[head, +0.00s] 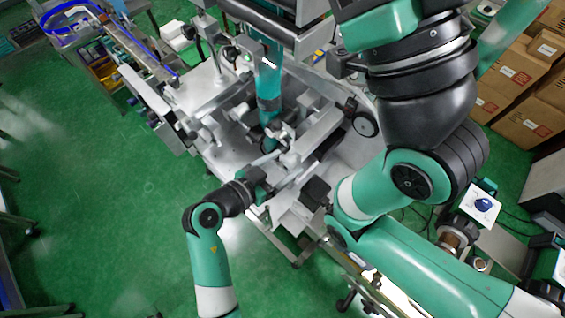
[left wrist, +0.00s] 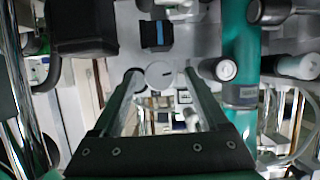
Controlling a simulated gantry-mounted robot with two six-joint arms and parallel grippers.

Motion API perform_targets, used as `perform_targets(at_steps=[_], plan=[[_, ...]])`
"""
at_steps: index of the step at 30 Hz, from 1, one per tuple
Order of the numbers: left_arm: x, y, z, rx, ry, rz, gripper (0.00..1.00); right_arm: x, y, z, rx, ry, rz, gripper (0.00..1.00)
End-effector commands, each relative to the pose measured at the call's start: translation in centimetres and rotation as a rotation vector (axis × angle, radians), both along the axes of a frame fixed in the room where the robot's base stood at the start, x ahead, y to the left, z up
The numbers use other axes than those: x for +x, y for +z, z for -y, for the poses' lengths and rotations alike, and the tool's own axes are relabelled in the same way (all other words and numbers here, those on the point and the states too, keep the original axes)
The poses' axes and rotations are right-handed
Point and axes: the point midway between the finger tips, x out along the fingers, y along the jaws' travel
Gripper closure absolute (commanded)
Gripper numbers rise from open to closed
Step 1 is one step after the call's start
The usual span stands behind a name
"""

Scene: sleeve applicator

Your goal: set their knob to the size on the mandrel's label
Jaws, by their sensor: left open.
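A round, pale knob-like disc with a short dark slot (left wrist: 160,74) sits between the fingertips of my left gripper (left wrist: 161,80) in the left wrist view. The fingers are open, one on each side of it; I cannot tell whether they touch it. In the head view my left gripper (head: 282,172) reaches into the middle of the machine (head: 215,158), where the disc is too small to make out. A small label-like plate (left wrist: 185,97) shows just below the disc, its text unreadable. I cannot pick out the mandrel with certainty. My right gripper is not in view.
A round, white-faced cap (left wrist: 224,69) stands close right of the fingers. A black block with a blue stripe (left wrist: 156,33) is above them. A black box (left wrist: 82,27) is at upper left. Cardboard boxes (head: 530,100) stand at right. Green floor (head: 100,210) is clear at left.

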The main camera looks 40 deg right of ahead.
Motion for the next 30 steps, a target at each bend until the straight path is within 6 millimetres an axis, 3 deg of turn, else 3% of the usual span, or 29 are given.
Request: perform_targets(at_steps=[3,15,30], plan=[[0.00,0.02,-0.02,0.000,0.000,0.000,0.27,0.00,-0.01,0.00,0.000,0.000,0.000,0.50],[-0.01,0.03,-0.04,0.000,-0.001,0.000,0.99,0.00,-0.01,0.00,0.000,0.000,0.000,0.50],[0.15,0.06,-0.08,-0.020,0.000,-0.102,1.00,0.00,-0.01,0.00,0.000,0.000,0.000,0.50]])
